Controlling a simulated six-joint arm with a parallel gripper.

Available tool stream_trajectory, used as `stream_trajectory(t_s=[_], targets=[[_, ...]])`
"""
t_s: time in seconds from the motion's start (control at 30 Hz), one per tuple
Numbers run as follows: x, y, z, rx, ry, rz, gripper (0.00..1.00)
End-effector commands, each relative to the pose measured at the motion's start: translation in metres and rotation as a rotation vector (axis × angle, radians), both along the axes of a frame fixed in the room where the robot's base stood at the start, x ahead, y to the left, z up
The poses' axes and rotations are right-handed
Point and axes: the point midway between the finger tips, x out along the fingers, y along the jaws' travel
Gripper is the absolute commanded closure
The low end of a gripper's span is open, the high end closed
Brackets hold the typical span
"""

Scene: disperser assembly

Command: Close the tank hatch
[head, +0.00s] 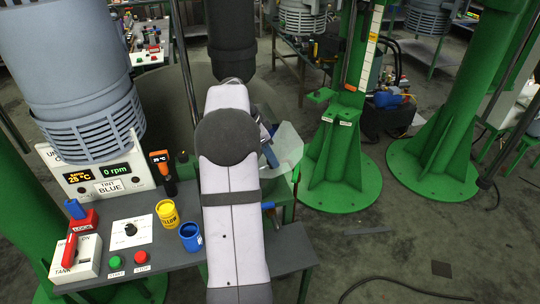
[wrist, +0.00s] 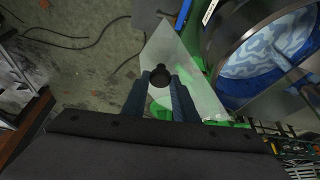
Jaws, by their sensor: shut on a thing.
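The hatch is a translucent pale panel (head: 287,146) standing out to the right of my arm in the head view. It also shows in the wrist view (wrist: 195,80), with a round black knob (wrist: 160,77) on it. My gripper (wrist: 161,88) is shut on this knob, one blue-grey finger on each side. In the head view my gripper (head: 268,136) is partly hidden behind my arm. The tank (wrist: 222,52) is at the right of the wrist view, its opening uncovered, with swirled blue and white liquid (wrist: 270,45) inside. The hatch is swung out beside the opening.
A grey bench (head: 190,258) at the left carries yellow (head: 167,214) and blue (head: 190,237) cups, a display (head: 100,180) reading 0 rpm, buttons and a red switch. A grey motor (head: 75,70) hangs above it. A green column (head: 340,150) stands right of the hatch.

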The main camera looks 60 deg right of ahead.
Motion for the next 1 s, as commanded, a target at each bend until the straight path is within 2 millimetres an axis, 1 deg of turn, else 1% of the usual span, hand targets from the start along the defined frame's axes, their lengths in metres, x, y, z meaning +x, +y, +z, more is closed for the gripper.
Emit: stream_trajectory(t_s=[0.13, 0.4, 0.6, 0.8, 1.0], targets=[[0.014, 0.002, 0.002, 0.001, -0.001, -0.048, 1.0], [0.055, 0.008, 0.006, -0.001, -0.001, -0.209, 1.0], [0.078, 0.007, 0.007, -0.003, -0.002, -0.3, 1.0], [0.094, 0.007, 0.007, -0.005, -0.002, -0.367, 1.0], [0.099, 0.007, 0.003, -0.007, -0.002, -0.394, 1.0]])
